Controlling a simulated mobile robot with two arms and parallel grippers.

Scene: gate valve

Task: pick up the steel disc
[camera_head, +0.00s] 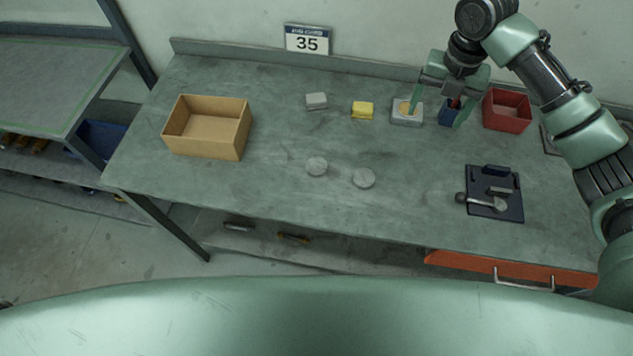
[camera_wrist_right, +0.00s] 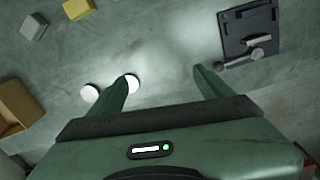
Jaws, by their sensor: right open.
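Two similar round grey discs lie flat on the workbench in the head view, a left one (camera_head: 317,166) and a right one (camera_head: 363,178). I cannot tell by look which is the steel disc. Both show bright in the right wrist view, one (camera_wrist_right: 90,93) left of the left finger and one (camera_wrist_right: 133,84) partly hidden by that finger's tip. My right gripper (camera_head: 437,118) is open and empty, above the back right of the bench, behind and to the right of the discs. It also shows in the right wrist view (camera_wrist_right: 163,78). My left gripper is not in view.
A cardboard box (camera_head: 207,148) stands at left. A dark fixture plate (camera_head: 510,211) lies at right. The bench around the discs is clear.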

